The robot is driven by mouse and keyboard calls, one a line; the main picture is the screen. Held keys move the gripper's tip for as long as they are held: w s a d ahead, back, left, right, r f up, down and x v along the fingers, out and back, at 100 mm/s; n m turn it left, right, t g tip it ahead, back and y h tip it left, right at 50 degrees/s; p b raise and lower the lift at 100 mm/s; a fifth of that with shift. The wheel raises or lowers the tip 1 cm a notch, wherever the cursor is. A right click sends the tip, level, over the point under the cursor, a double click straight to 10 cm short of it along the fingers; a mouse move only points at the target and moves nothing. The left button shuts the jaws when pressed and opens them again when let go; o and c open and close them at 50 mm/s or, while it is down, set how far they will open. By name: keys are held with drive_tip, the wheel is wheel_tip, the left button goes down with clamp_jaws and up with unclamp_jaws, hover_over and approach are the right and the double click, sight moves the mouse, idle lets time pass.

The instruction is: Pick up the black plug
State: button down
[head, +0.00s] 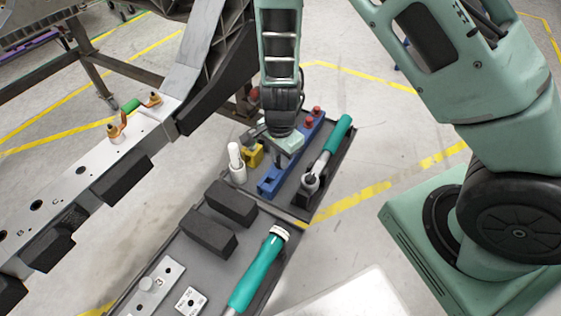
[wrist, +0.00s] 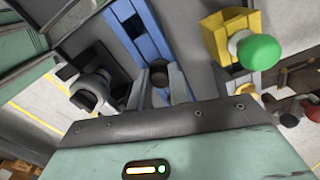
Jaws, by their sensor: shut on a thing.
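The black plug (wrist: 158,74) shows in the wrist view as a short dark cylinder between my two fingers. My gripper (wrist: 160,85) is shut on it, one grey finger on each side. The blue holder (wrist: 152,42) lies right behind the plug in that view. In the head view my gripper (head: 283,158) points down over the blue holder (head: 268,185), and the plug is hidden by the fingers. I cannot tell whether the plug is clear of the holder.
A yellow block (head: 254,156) and a white cylinder (head: 236,160) stand left of the holder, and a green-handled tool (head: 335,137) lies right. Red knobs (head: 317,112) are behind. Black blocks (head: 209,232) and another green-handled tool (head: 258,270) lie nearer. The chassis beam (head: 75,200) is left.

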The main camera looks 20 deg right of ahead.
wheel_tip(320, 180, up, 10)
drive_tip(key=p, duration=0.3)
drive_tip(key=shift+r+p, duration=0.15)
drive_tip(key=shift+p, duration=0.15)
drive_tip(key=shift+r+p, duration=2.3)
drive_tip(key=shift+p, duration=0.2)
